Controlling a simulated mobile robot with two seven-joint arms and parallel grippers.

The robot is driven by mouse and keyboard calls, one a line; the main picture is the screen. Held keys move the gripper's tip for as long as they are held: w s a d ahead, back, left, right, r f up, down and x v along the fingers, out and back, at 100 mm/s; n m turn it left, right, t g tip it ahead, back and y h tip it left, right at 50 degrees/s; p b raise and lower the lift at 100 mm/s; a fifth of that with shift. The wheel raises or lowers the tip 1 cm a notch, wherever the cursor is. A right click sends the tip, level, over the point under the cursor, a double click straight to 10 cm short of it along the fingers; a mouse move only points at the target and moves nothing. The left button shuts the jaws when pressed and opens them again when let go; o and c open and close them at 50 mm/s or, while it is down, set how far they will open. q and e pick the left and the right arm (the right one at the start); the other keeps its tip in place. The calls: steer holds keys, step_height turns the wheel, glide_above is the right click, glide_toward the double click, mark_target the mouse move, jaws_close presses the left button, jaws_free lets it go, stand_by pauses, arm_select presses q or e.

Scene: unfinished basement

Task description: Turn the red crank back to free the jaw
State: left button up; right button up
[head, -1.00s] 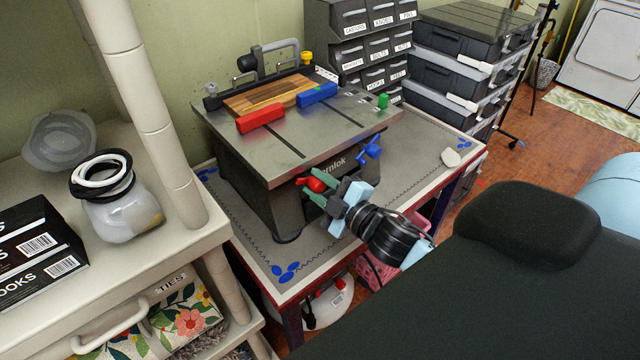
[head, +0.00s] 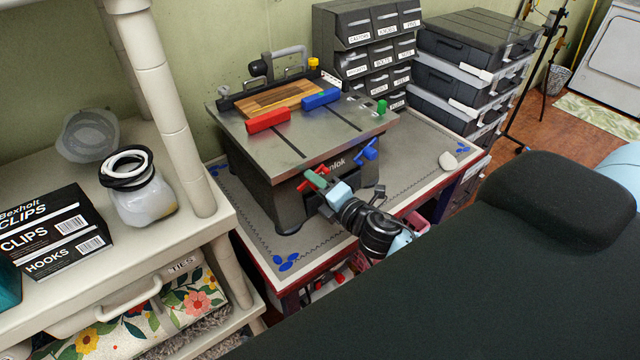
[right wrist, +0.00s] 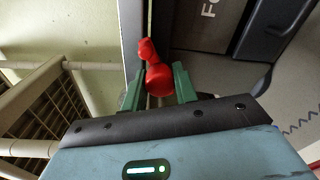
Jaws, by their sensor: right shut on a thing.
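The red crank (head: 317,178) is on the front face of the grey clamping table (head: 300,146), below its top edge. My right gripper (head: 316,183) has its green fingers shut on the red crank, and the fingers partly hide it. In the right wrist view the red crank (right wrist: 158,80) sits between the two green fingers (right wrist: 158,86). A red jaw (head: 268,120) lies on the tabletop at the near side of a striped wooden board (head: 270,97). A blue jaw (head: 321,98) lies to its right. A blue crank (head: 366,150) is on the front face further right. My left gripper is not in view.
A light shelf (head: 205,240) with a jar (head: 145,205) and boxes (head: 55,235) stands at left. Labelled drawers (head: 368,62) and stacked cases (head: 470,65) stand behind.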

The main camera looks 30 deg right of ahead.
steer(key=n, duration=0.5)
steer(key=shift+h, duration=0.3)
steer(key=shift+d+n, duration=0.1)
steer(key=shift+n, duration=2.1)
steer(key=o, duration=1)
steer(key=shift+c, duration=0.2)
